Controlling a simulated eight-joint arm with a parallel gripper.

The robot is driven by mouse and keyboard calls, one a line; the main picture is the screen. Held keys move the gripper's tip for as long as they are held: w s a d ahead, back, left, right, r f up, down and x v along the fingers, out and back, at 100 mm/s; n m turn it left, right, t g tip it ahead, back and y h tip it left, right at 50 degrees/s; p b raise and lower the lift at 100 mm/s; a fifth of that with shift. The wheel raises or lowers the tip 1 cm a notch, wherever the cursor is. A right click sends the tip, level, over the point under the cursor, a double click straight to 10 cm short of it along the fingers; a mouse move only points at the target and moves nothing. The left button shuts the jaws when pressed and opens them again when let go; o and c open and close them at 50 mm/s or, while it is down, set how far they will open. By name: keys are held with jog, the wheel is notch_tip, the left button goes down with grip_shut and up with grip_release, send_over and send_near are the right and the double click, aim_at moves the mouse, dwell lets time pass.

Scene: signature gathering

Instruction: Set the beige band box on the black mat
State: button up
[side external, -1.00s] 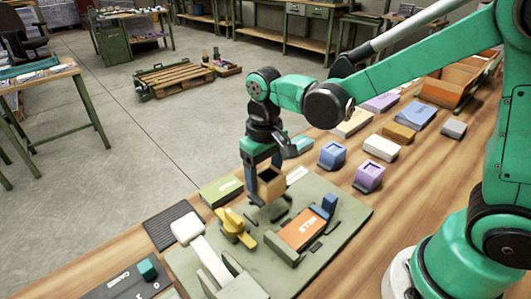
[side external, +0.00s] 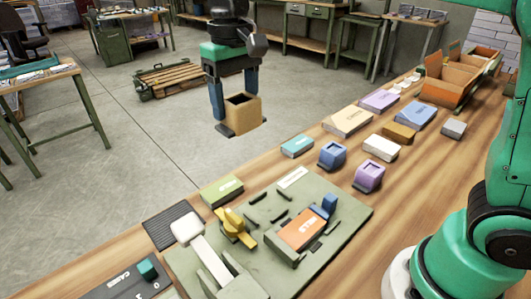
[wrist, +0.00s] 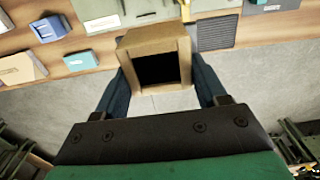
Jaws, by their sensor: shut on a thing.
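The beige band box (side external: 243,112), a tan open-topped box with a dark inside, is between the fingers of my gripper (side external: 240,122). My gripper is shut on it and holds it up in the air, clear of the bench. In the wrist view the box (wrist: 158,62) sits between the two blue fingers, its opening facing the camera. The black mat (side external: 168,230), a ribbed dark pad, lies at the bench's far edge, left of the green board. In the wrist view the mat (wrist: 216,33) shows just right of the box. Nothing lies on the visible part of the mat.
The green board (side external: 345,232) holds an orange stamp block (side external: 302,230), a yellow clamp (side external: 235,222) and a white-padded lever (side external: 187,228). A green box (side external: 222,190) stands near the mat. Several boxes and an orange crate (side external: 455,80) line the bench to the right.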

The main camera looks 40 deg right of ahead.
jog(key=w+a+f, duration=0.5)
jog(key=a, duration=0.2)
send_over(170, 219)
notch_tip(170, 219, down, 6)
notch_tip(170, 219, down, 8)
jog(key=shift+f, duration=0.1)
jog(key=shift+f, duration=0.15)
jog(key=o, duration=1.3)
